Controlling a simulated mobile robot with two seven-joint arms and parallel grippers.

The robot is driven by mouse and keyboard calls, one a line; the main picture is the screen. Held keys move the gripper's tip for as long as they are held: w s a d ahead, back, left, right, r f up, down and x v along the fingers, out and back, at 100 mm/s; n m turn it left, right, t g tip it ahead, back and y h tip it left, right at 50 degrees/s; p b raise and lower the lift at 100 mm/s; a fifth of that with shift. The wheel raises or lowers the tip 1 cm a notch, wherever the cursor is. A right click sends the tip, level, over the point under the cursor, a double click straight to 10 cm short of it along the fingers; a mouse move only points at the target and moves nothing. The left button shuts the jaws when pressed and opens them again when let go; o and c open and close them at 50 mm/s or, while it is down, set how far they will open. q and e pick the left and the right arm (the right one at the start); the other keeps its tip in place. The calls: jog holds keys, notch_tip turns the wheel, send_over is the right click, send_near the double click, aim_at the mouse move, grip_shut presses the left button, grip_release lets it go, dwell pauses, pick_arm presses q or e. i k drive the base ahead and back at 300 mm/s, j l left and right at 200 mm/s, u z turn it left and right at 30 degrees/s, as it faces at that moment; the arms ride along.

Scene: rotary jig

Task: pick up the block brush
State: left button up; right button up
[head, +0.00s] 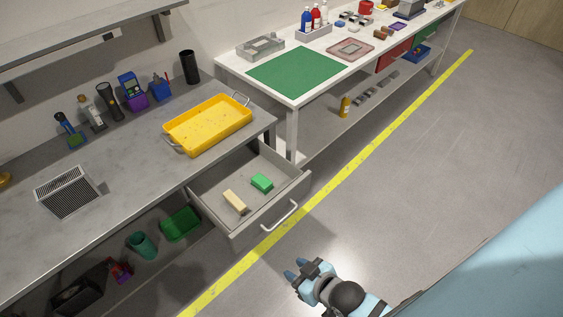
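An open grey drawer (273,216) under the near workbench holds two small blocks. One is a beige oblong block (235,202), which looks like the block brush, though its bristles cannot be made out. The other is a green block (262,183) just behind it to the right, apart from it. My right gripper (296,269) is over the floor, in front of the drawer and its handle, clear of both. Its two fingers are apart with nothing between them. My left gripper is not in view.
A yellow tray (208,124) stands on the workbench (130,190) above the drawer. A white table (291,98) with a green mat (297,72) stands behind. A green bin (181,224) sits on the lower shelf. The floor (390,190) right of the yellow line is clear.

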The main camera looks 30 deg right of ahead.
aim_at(235, 202)
jog(key=z, duration=0.75)
jog(key=u, duration=1.4)
jog(key=z, duration=1.1)
jog(key=i+l+u, duration=0.3)
jog(key=i+u, duration=0.15)
jog(key=i+l+u, duration=0.45)
jog(key=k+j, duration=0.05)
jog(key=k, duration=0.05)
